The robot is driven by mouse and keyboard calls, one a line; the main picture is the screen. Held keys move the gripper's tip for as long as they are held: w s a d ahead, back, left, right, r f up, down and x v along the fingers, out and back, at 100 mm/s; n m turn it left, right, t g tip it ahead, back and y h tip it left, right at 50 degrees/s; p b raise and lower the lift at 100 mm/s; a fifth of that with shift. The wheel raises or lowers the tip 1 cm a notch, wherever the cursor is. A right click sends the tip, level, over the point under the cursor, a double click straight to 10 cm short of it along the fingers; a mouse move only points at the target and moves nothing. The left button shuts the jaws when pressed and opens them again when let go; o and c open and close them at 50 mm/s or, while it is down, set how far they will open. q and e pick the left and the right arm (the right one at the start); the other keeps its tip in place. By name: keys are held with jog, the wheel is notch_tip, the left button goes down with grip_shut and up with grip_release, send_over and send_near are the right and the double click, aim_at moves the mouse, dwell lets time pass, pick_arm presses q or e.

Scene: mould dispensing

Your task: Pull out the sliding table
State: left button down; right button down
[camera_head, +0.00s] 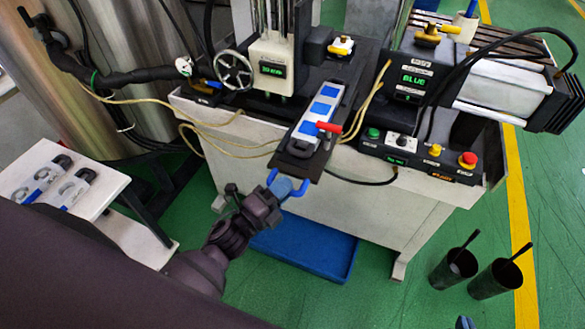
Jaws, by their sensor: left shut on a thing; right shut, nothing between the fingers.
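The sliding table (300,166) is a dark plate at the front of the machine, sticking out past the white cabinet's front edge. A blue U-shaped handle (302,190) is on its near end. My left gripper (284,187) is shut on this handle; its fingertips are partly hard to make out against the blue. A grey mould (303,130) with blue squares lies on the table, with a red-handled part (329,127) beside its near end. Only a small tip of what looks like my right gripper (465,322) shows at the bottom edge, apart from everything.
A control panel (420,160) with buttons is right of the sliding table. A blue tray (305,250) lies on the floor below. Two dark cups (495,280) stand at lower right. A white side table (60,180) holds grey-blue parts at left. Loose hoses hang nearby.

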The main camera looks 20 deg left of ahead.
pick_arm(q)
jog(key=s, duration=0.4)
jog(key=shift+s, duration=0.15)
jog(key=c, duration=1.1)
grip_release()
jog(key=b+v, duration=0.1)
jog(key=v, duration=1)
jog(key=shift+b, duration=0.3)
pick_arm(e)
jog(key=shift+s+f, duration=0.25)
jog(key=shift+f, duration=0.35)
jog(key=shift+s+f, duration=0.25)
jog(key=shift+f, duration=0.3)
jog(key=shift+w, duration=0.1)
